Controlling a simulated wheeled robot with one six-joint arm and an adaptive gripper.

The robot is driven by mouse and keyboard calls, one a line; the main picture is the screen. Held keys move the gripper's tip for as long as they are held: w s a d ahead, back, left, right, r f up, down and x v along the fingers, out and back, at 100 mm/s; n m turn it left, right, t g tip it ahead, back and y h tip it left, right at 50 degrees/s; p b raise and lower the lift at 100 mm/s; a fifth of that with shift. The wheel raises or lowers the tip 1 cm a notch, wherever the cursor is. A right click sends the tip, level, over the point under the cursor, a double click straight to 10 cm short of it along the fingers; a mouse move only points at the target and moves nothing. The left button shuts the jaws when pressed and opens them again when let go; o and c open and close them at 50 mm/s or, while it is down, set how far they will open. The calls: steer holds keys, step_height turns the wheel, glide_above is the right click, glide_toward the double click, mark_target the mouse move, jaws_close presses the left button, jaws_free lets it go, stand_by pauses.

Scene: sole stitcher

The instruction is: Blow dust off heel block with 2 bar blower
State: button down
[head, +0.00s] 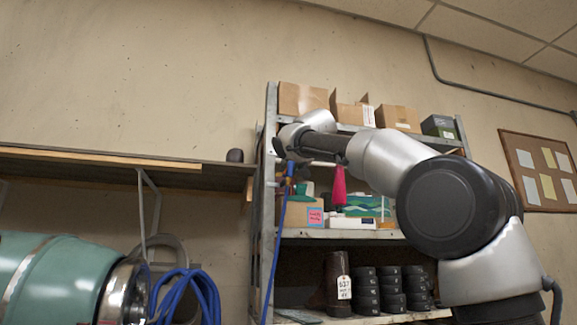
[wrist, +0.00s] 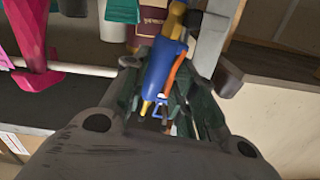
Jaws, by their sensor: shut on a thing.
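My gripper (head: 287,160) is at the shelving rack's left upright in the head view. It is shut on the blower (wrist: 165,65), a blue body with yellow and orange parts; the blower also shows in the head view (head: 289,171). A blue hose (head: 275,245) hangs down from it. A small dark rounded block (head: 235,155), possibly the heel block, stands at the right end of the wall shelf. It also shows in the wrist view (wrist: 228,78), to the right of the blower and apart from it. Dust on it cannot be made out.
The wall shelf (head: 110,158) is otherwise mostly bare. The metal rack (head: 268,215) holds cardboard boxes (head: 302,98), dark round stacks (head: 389,290) and a tagged dark cylinder (head: 338,285). A pink object (head: 339,186) hangs near my arm. A teal drum (head: 55,280) and coiled blue hose (head: 187,295) are lower left.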

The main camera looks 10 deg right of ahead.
steer(key=shift+a+r, duration=0.1)
steer(key=shift+a, duration=0.15)
steer(key=shift+r, duration=0.6)
stand_by(0.3)
steer(key=shift+s, duration=0.1)
steer(key=shift+s, duration=2.45)
steer(key=s, duration=0.8)
